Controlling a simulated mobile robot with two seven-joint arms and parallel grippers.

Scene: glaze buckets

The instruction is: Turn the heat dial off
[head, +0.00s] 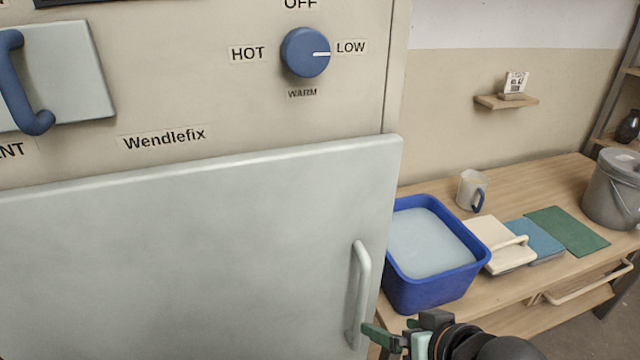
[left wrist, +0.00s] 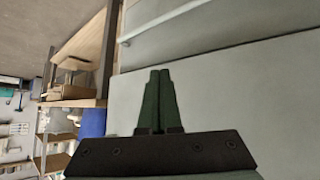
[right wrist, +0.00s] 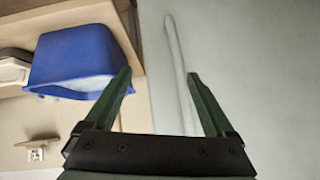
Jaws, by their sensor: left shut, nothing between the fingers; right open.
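The heat dial (head: 306,52) is a round blue knob on the cream front panel in the head view. Its white pointer line points right, to the LOW label (head: 351,47). The OFF label (head: 300,4) is above it, the HOT label (head: 248,54) to its left and the WARM label (head: 302,93) below. My right gripper (head: 388,338) is low in the head view, well below the dial, near the door handle. In the right wrist view its fingers (right wrist: 160,75) are spread and empty. My left gripper (left wrist: 159,75) shows only in the left wrist view, its fingers together and empty.
A pale door (head: 190,250) with a vertical handle (head: 359,295) lies below the panel. A blue handle (head: 25,90) sticks out at upper left. On the wooden bench to the right are a blue tub (head: 440,290), a mug (head: 472,190) and a grey bucket (head: 612,190).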

